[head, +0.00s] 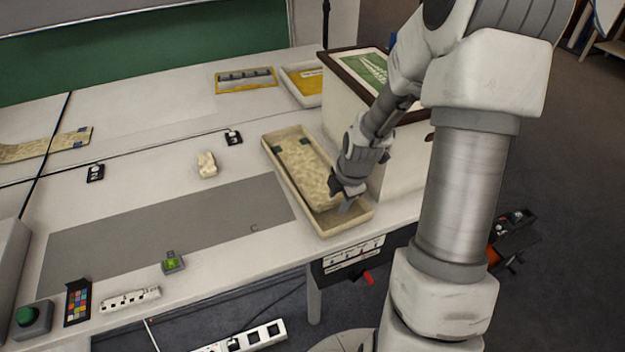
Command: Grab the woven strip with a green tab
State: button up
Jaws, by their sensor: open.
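The woven strip (307,172) is beige and patterned, and lies lengthwise in a shallow cream tray (352,225) on the table. A dark green tab (304,141) shows at its far right corner, and another green patch (276,149) shows at the far left. My gripper (346,205) is over the near right end of the tray, close to the strip's near end. It is open. My wrist hides part of the tray's right side, and I cannot tell whether the fingers touch the strip.
A cream box (345,98) with a dark-framed green top stands right behind the tray. A second patterned strip (45,147) with blue tabs lies at the far left. A small beige block (207,165) sits left of the tray.

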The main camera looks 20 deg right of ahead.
jog(key=shift+f, duration=0.25)
grip_shut()
dwell(1.3)
